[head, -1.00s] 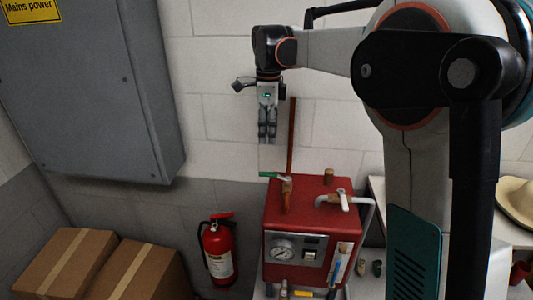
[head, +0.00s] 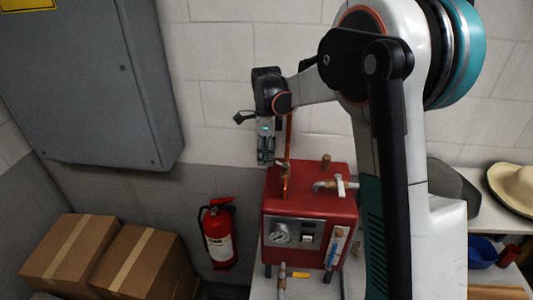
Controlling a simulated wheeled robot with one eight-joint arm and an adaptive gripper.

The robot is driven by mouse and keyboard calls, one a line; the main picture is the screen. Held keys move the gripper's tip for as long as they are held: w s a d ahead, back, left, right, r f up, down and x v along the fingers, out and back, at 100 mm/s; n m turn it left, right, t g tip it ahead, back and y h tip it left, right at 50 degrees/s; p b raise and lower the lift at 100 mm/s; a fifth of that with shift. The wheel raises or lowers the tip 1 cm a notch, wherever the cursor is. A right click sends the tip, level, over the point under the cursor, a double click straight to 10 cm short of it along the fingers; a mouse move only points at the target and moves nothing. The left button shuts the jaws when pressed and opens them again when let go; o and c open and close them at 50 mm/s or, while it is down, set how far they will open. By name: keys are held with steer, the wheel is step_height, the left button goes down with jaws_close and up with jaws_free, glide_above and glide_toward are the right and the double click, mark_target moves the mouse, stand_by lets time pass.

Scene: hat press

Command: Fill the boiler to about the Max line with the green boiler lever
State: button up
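The red boiler (head: 308,192) stands on a pale bench at the centre. A copper pipe with a brass valve (head: 285,182) rises from its top left. The green boiler lever does not show now; it is hidden around my gripper or too small to make out. My gripper (head: 266,160) points down just left of the valve, at the boiler's top back left edge. Its fingers look close together, but the gap and any contact are unclear. A sight glass (head: 335,248) with some blue in it is on the boiler's front right; the Max line is unreadable.
A round pressure gauge (head: 281,234) is on the boiler's front. A white-handled tap (head: 338,185) sits on its top right. A fire extinguisher (head: 219,234) and cardboard boxes (head: 70,250) stand left. A grey cabinet (head: 85,80) hangs above. A hat (head: 515,188) lies right.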

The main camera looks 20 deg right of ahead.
steer(key=shift+f, duration=0.2)
jaws_close()
